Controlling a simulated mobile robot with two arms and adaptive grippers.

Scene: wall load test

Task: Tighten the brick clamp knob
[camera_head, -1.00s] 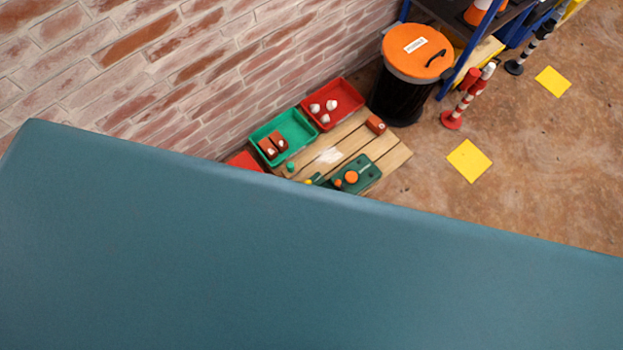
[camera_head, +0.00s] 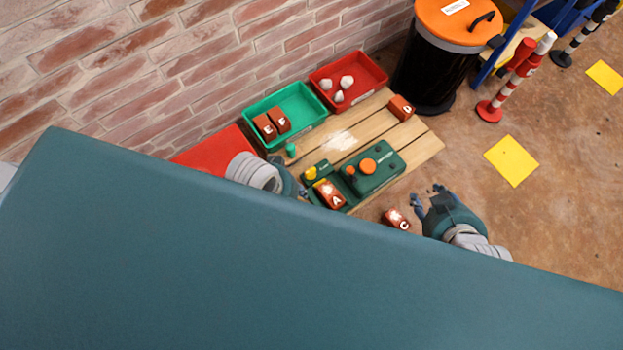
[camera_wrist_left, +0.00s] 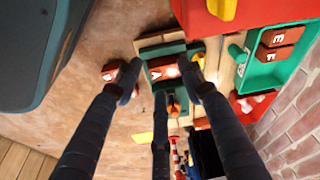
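A green clamp device (camera_head: 382,176) with a large orange knob (camera_head: 368,165) and a smaller orange knob (camera_head: 349,171) sits on the wooden pallet. A green block with a yellow knob (camera_head: 310,173) stands at its left. Brick A (camera_head: 329,193) lies at the clamp; it also shows between the fingers in the left wrist view (camera_wrist_left: 161,71). My right gripper (camera_head: 427,194) is open and empty, right of brick C (camera_head: 396,219).
A green bin (camera_head: 306,101) holds bricks E and F; a red bin (camera_head: 374,75) holds white lumps. Brick D (camera_head: 400,107) lies on the pallet (camera_head: 420,148). A black barrel with orange lid (camera_head: 435,75) stands behind. Floor with a yellow square (camera_head: 511,160) is open at right.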

